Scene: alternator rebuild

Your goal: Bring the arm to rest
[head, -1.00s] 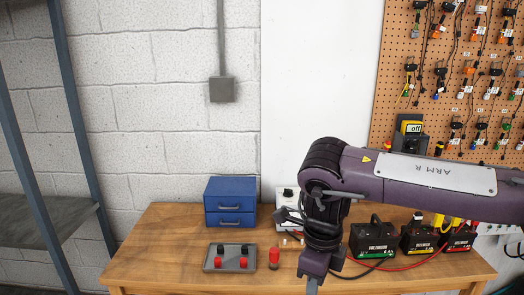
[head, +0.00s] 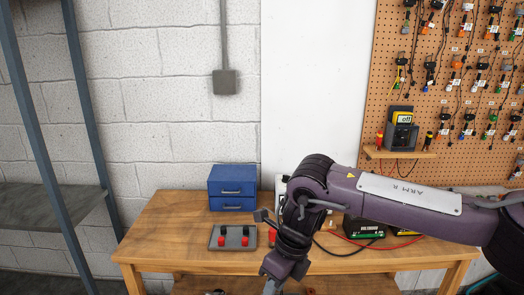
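Only the grey upper part of my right gripper (head: 271,287) shows at the bottom edge of the head view. Its fingertips are cut off, so I cannot tell whether it is open or holds anything. My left gripper is not in view.
A blue drawer box (head: 232,187) and a tray with red and black pieces (head: 233,237) stand on the bench. Black battery-like boxes (head: 364,227) are partly behind my arm. The bench's left end is clear.

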